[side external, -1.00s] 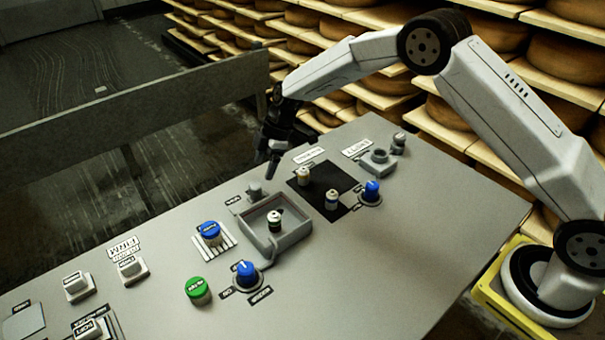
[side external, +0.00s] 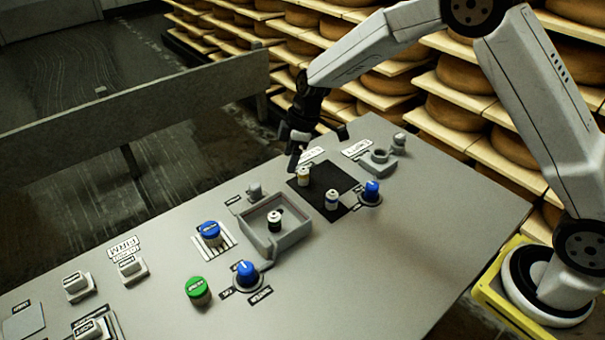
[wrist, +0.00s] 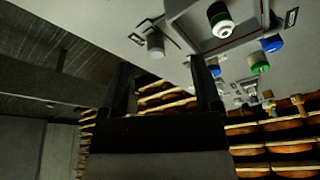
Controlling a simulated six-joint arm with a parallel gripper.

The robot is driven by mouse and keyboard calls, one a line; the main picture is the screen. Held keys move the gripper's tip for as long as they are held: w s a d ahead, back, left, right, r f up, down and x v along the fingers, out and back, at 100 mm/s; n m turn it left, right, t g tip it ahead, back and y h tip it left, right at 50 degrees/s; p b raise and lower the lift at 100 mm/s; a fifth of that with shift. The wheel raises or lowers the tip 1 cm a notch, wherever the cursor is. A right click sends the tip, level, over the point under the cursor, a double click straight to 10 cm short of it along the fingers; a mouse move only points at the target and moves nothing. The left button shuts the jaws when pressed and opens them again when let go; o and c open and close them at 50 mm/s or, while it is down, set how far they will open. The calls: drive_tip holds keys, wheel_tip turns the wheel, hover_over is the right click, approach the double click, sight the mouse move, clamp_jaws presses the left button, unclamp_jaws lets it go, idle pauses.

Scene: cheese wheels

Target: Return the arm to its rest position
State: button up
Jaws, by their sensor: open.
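My gripper (side external: 318,148) is open and empty. It hangs in the air above the far edge of the grey panel (side external: 390,240), by the black square (side external: 345,182). In the wrist view its two dark fingers (wrist: 163,80) stand apart with nothing between them. My arm arches from its base on the right out over the panel. Two small jars, one pale (side external: 303,176) and one blue and white (side external: 331,200), stand on the black square. A dark jar with a white top (side external: 274,220) stands in the grey tray (side external: 292,240); it also shows in the wrist view (wrist: 220,22).
The panel carries blue knobs (side external: 246,272), a blue button (side external: 211,232), a green button (side external: 198,291) and several white switches. A grey rail (side external: 135,105) runs behind it. Shelves of cheese wheels (side external: 455,100) stand at the back and right. The air above the panel's front is clear.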

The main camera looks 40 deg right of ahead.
drive_tip(key=s+d+r+m+h, duration=0.1)
drive_tip(key=s+d+m, duration=0.2)
drive_tip(key=s, duration=0.5)
drive_tip(key=s+d+r+m+h, duration=0.1)
drive_tip(key=s+d+m, duration=0.1)
drive_tip(key=s+m, duration=0.3)
drive_tip(key=s+d+r+m+t+h, duration=0.1)
drive_tip(key=s+d+r+m, duration=0.1)
drive_tip(key=s, duration=0.9)
drive_tip(key=shift+s+d+m, duration=0.2)
drive_tip(key=shift+d+m, duration=0.65)
drive_tip(key=shift+m, duration=0.05)
drive_tip(key=shift+o, duration=0.2)
drive_tip(key=shift+w, duration=0.1)
